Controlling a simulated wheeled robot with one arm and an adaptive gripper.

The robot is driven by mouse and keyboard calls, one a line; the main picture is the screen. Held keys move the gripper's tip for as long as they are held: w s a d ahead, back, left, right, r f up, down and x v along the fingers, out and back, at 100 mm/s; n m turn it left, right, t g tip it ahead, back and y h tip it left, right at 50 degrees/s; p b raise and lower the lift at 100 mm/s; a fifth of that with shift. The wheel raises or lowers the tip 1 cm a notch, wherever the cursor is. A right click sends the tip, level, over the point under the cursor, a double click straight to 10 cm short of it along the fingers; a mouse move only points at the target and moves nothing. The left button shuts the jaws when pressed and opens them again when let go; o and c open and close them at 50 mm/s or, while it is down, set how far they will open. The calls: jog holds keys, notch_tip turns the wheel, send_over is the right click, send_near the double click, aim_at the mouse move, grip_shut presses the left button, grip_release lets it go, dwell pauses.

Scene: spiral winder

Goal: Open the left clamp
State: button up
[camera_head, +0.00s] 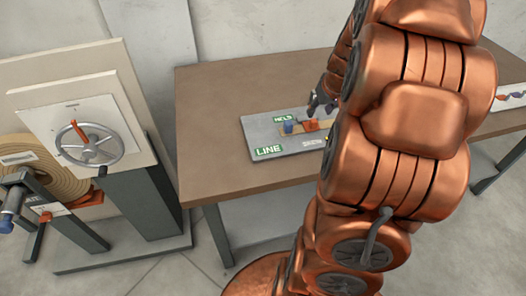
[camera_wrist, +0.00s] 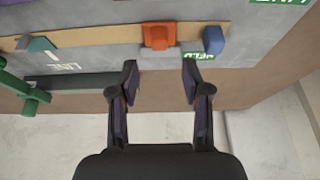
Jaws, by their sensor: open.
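The left clamp appears to be the orange block (camera_head: 311,126) on the grey board (camera_head: 262,138), next to a blue knob (camera_head: 288,127). In the wrist view the orange block (camera_wrist: 158,36) sits on a tan strip (camera_wrist: 95,36), with the blue knob (camera_wrist: 213,40) to its right. My gripper (camera_wrist: 159,72) is open and empty. Its two dark fingertips are apart, just below the orange block in the wrist view, and do not visibly touch it. In the head view my gripper (camera_head: 318,100) is just above the orange block. My arm hides the right part of the board.
The board lies on a brown table (camera_head: 215,110). A green part (camera_wrist: 25,92) and a dark bar (camera_wrist: 75,82) show at left in the wrist view. A handwheel (camera_head: 90,145) on a panel and a tan coil (camera_head: 40,165) stand left of the table.

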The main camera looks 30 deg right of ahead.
jog(key=s+a+r+n+g+p, duration=0.1)
jog(key=s+a+r, duration=0.1)
jog(key=a, duration=0.6)
jog(key=s+a+r+g+y+p, duration=0.1)
jog(key=s+a+r, duration=0.1)
jog(key=a, duration=0.7)
jog(key=s+a+r+n+g+y+p, duration=0.1)
jog(key=s+a, duration=0.3)
jog(key=a, duration=0.4)
jog(key=shift+s+a+r+n+g+p, duration=0.25)
jog(key=shift+s+r+n+g+p, duration=0.05)
jog(key=shift+r+p, duration=0.25)
